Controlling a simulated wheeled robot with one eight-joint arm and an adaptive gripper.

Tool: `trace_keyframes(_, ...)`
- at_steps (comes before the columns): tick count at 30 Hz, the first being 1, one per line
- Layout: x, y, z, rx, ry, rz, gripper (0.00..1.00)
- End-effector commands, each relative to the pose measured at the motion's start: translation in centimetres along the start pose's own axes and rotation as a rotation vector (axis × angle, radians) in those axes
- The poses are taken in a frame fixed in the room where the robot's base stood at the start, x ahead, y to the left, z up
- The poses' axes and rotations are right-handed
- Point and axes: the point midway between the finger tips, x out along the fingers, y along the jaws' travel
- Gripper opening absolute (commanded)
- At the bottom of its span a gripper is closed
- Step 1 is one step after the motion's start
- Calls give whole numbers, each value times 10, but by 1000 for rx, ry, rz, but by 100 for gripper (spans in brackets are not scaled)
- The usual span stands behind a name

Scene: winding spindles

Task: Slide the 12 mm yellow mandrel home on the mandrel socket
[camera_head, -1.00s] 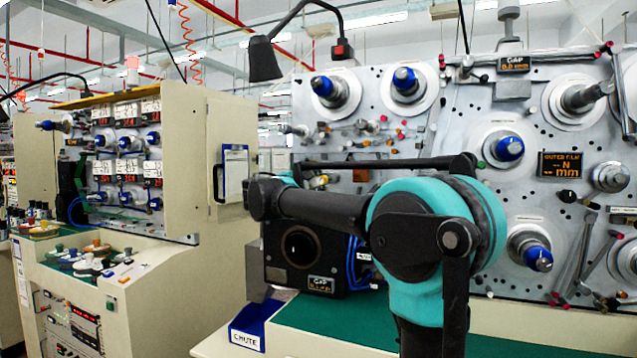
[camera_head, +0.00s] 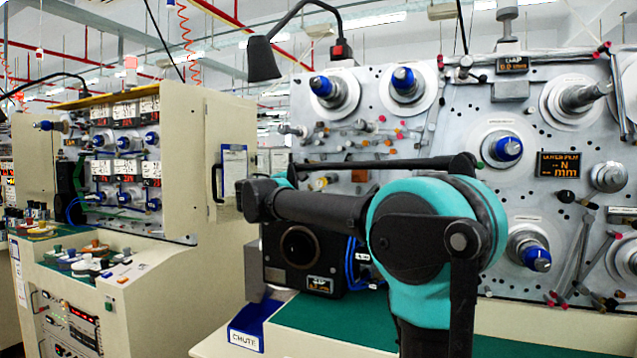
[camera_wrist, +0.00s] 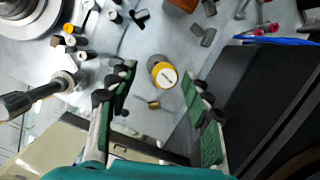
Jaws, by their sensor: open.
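A yellow cylinder with a pale end face, which looks like the yellow mandrel (camera_wrist: 165,76), shows in the wrist view. It is end-on to the camera, with a grey round part close behind it. My gripper (camera_wrist: 158,72) is open, with one green-padded finger on each side of the cylinder in the picture. Gaps show between the cylinder and both fingers, and I cannot tell how deep it lies between them. I cannot tell which part is the mandrel socket or how the cylinder sits on it. My gripper is out of sight in the head view.
The winding panel (camera_head: 460,118) carries blue-tipped spindles and small rollers. In the wrist view, a spindle (camera_wrist: 30,100) juts in at left, and a dark box (camera_wrist: 265,110) stands at right. A blue chute bin (camera_head: 248,330) and green mat (camera_head: 335,325) lie below the panel.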

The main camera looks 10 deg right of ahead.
Motion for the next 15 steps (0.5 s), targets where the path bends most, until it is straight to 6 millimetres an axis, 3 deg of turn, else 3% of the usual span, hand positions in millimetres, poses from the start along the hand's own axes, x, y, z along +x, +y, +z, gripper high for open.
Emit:
trace_keyframes(9, -66, 0, -1, 1, 4, 1, 50)
trace_keyframes(15, -91, 0, -1, 0, 2, 0, 50)
